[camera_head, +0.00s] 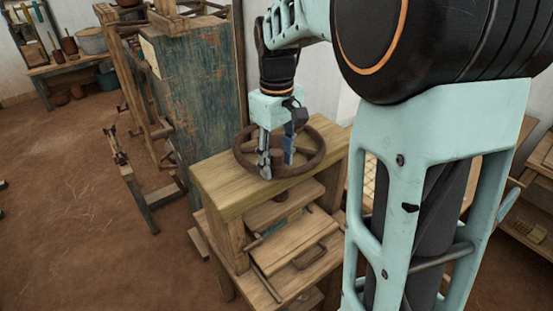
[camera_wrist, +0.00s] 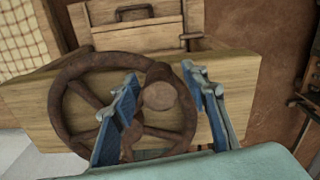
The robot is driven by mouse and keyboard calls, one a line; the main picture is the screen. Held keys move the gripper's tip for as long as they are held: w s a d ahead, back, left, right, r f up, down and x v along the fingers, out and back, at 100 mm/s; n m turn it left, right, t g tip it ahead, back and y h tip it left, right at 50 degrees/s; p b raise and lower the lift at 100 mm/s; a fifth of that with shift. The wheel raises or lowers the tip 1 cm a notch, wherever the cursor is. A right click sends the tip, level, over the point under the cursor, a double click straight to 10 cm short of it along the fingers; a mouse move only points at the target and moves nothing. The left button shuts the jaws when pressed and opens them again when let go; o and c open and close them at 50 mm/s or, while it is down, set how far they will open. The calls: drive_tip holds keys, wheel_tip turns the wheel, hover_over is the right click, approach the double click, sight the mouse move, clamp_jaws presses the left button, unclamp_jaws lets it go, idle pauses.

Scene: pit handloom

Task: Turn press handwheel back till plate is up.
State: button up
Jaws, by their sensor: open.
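The press handwheel (camera_head: 246,150) is a brown spoked wheel on top of the wooden press (camera_head: 215,180). My gripper (camera_head: 276,165) points down over the wheel with its fingers apart. In the wrist view the handwheel (camera_wrist: 68,95) lies below, and its round hub or knob (camera_wrist: 160,92) shows between the two blue-padded fingers of my gripper (camera_wrist: 165,105). I cannot tell whether the fingers touch it. Under the press top, a wooden plate (camera_head: 285,206) shows above a board with a handle (camera_head: 300,250). The gap between them is partly hidden.
A tall blue-green wooden cabinet (camera_head: 200,85) and a wooden frame (camera_head: 138,185) stand left of the press. A bench (camera_head: 70,65) with pots is at the far left. A wooden rack (camera_head: 525,200) stands at right.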

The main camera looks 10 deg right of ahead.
sight(318, 157)
drive_tip(key=shift+c, duration=0.7)
clamp_jaws()
drive_tip(key=shift+d, duration=0.15)
drive_tip(key=shift+s+d+n, duration=0.2)
drive_tip(key=shift+d+n, duration=0.8)
drive_tip(key=shift+n, duration=0.1)
drive_tip(key=d+n, duration=0.2)
drive_tip(key=d+n+p, duration=0.1)
drive_tip(key=d+n, duration=0.1)
drive_tip(key=w+d+n, duration=0.1)
drive_tip(key=d+n, duration=0.1)
drive_tip(key=shift+r+p, duration=0.1)
drive_tip(key=shift+p, duration=0.3)
drive_tip(key=shift+w+d+n+p, duration=0.3)
drive_tip(key=shift+w+d+n, duration=0.15)
drive_tip(key=shift+d+n, duration=0.35)
drive_tip(key=shift+w+d+n+p, duration=0.25)
drive_tip(key=shift+w+d+n, duration=0.3)
drive_tip(key=shift+n, duration=0.35)
drive_tip(key=shift+s+d, duration=0.1)
